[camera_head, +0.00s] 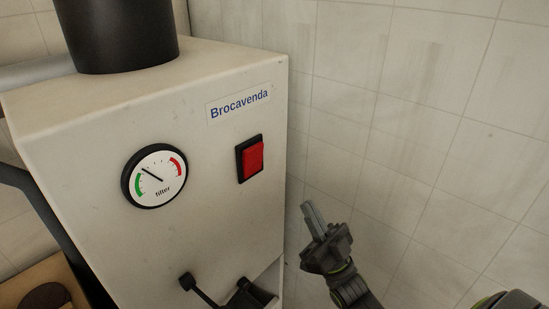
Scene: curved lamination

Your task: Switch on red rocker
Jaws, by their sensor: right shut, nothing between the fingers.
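The red rocker (253,156) sits in a black frame on the front face of a white machine (215,215), below a "Brocavenda" label (240,104). I cannot tell from its tilt which way it is pressed. My right gripper (309,209) is to the right of the machine and lower than the rocker in the picture. Its fingers are shut, point up and to the left, and hold nothing. It is apart from the rocker. My left gripper is not in view.
A round filter gauge (154,176) is left of the rocker. A black lever (197,289) and a dark fitting (252,296) stick out below. A black pipe (118,30) rises from the machine's top. A tiled wall (420,130) stands behind. The space before the rocker looks clear.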

